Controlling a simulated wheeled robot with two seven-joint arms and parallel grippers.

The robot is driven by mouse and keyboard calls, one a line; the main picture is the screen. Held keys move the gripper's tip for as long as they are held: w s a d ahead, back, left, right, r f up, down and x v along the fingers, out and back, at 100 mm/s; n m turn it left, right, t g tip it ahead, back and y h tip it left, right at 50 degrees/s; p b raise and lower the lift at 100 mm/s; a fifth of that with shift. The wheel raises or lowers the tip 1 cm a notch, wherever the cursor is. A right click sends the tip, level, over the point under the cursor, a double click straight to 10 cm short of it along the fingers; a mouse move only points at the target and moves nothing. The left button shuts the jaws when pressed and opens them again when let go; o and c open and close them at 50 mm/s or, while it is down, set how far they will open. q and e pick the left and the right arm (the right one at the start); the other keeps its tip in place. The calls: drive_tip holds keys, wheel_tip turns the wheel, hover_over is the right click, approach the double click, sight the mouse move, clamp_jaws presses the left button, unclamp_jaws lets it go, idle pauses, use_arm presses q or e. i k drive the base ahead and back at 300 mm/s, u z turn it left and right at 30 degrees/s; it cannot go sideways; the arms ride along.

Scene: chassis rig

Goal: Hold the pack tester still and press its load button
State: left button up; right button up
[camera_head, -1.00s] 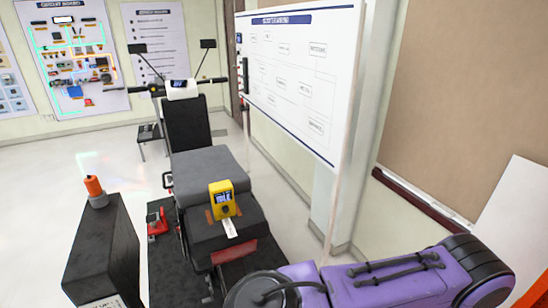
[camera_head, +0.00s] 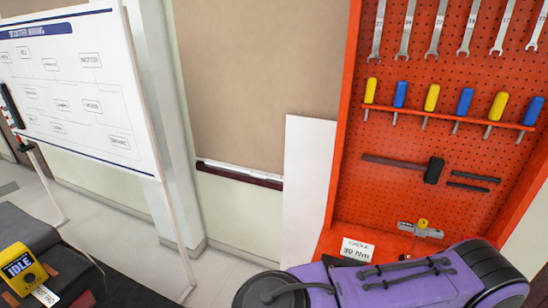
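The yellow pack tester (camera_head: 40,270) is at the lower left edge, partly cut off. Its screen reads "IDLE", and a dark round button (camera_head: 30,278) is below the screen. It sits on the dark rear part of the chassis rig (camera_head: 85,268), with a white label beside it. Neither of my grippers is in view. A purple and black link of my own right arm (camera_head: 400,281) crosses the bottom right, well apart from the tester.
A red pegboard (camera_head: 395,145) with wrenches, screwdrivers and a hammer fills the right side. A shelf below holds a small tool (camera_head: 420,230) and a "30 Nm" card (camera_head: 357,250). A whiteboard (camera_head: 75,85) stands at left. Bare floor shows between rig and wall.

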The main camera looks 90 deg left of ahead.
sight(29, 279)
drive_tip(key=z, duration=0.9)
drive_tip(key=k, duration=0.15)
drive_tip(key=z, duration=1.7)
drive_tip(key=k, duration=0.75)
drive_tip(key=z, duration=3.8)
